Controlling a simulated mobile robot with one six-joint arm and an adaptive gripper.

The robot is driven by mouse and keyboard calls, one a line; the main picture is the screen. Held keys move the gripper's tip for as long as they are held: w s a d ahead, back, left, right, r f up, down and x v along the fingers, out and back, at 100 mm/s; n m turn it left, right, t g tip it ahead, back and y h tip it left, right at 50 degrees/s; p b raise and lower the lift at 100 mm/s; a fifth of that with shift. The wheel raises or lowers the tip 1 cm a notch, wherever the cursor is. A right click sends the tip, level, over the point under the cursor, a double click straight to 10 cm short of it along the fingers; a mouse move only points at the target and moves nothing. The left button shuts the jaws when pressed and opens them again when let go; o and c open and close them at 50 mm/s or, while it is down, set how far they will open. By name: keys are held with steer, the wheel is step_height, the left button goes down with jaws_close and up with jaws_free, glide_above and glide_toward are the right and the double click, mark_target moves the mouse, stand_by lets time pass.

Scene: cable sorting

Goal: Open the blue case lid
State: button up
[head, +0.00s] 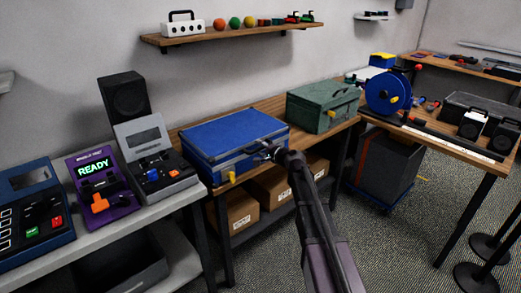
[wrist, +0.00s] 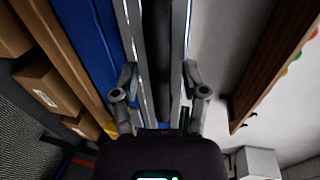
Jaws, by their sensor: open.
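The blue case (head: 225,135) with metal-trimmed edges lies on the wooden workbench in the head view. Its lid looks closed. A yellow latch (head: 231,177) shows on its front. My gripper (head: 264,152) is at the case's front right part, close to the front edge. In the wrist view, my gripper (wrist: 158,95) is open, with its two fingers apart on either side of a dark band between metal strips. The blue surface of the case (wrist: 92,45) shows to the left there. I cannot tell whether the fingers touch the case.
A green toolbox (head: 318,108) stands right of the case, and a grey cassette device (head: 152,165) stands left. A wall shelf (head: 230,33) hangs above. Cardboard boxes (head: 236,212) sit on the lower shelf. Open floor lies in front.

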jaws_close()
steer(key=shift+r, duration=0.1)
